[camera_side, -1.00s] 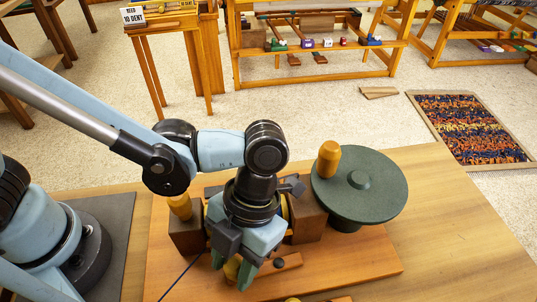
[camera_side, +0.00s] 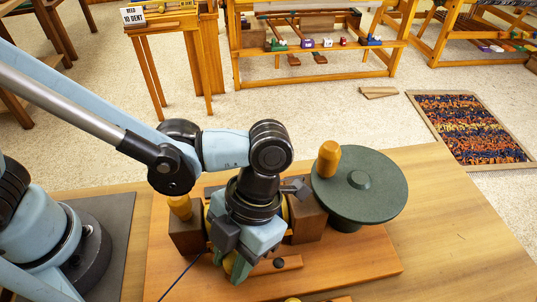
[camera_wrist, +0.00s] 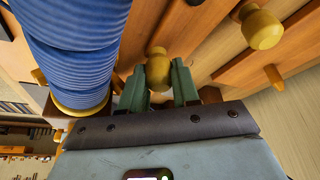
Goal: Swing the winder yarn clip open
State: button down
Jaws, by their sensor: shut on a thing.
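The winder's yarn clip appears to be the short wooden bar (camera_side: 288,263) with a dark pivot, low on the wooden base board (camera_side: 350,268). A yellow knob (camera_wrist: 158,66) stands between the two green fingers of my gripper (camera_wrist: 159,88) in the wrist view. My gripper (camera_side: 236,270) is shut on this knob in the side view, where the fingers hide most of it. The bar reaches from the pivot toward my fingers, but its join to the knob is hidden. A blue yarn spool (camera_wrist: 72,50) with a yellow flange is left of the fingers in the wrist view.
A round dark green wheel (camera_side: 375,190) with an orange handle (camera_side: 328,159) stands right of my gripper. Brown wooden blocks (camera_side: 306,218) flank the spool. Another yellow knob (camera_wrist: 262,29) and a small peg (camera_wrist: 274,77) are at right in the wrist view. The table's right side is clear.

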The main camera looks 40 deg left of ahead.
aim_at(235, 255)
jog(key=shift+w, duration=0.25)
jog(key=c, duration=1.1)
grip_release()
jog(key=shift+r, duration=0.1)
jog(key=v, duration=0.4)
jog(key=shift+r, duration=0.2)
notch_tip(235, 255, up, 7)
jog(key=shift+r, duration=0.15)
jog(key=shift+w+a, duration=0.1)
jog(key=shift+w, duration=0.05)
